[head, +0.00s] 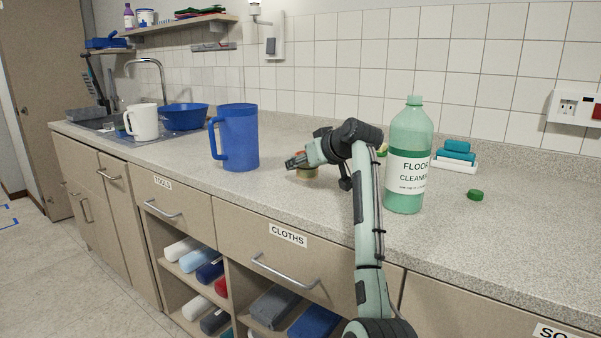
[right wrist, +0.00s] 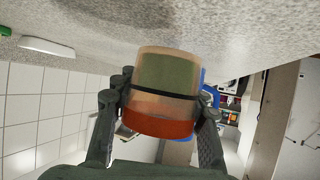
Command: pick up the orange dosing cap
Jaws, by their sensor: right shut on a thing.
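The orange dosing cap (right wrist: 162,123) is a short round piece between the fingers of my right gripper (right wrist: 160,105) in the right wrist view. Its near end is solid orange-red; the rest is see-through tan with a dark band and a greenish middle. In the head view my right gripper (head: 304,163) is low over the counter, left of the floor cleaner bottle, with a tan part of the cap (head: 308,173) showing under it. The fingers are shut on its sides. I cannot tell whether it touches the counter. My left gripper is not in view.
A green floor cleaner bottle (head: 408,150) stands right of my right arm, with a green cap (head: 475,194) beyond it. A blue pitcher (head: 238,138) stands to the left. A white dish (head: 456,165) holds teal sponges. The right front counter is clear.

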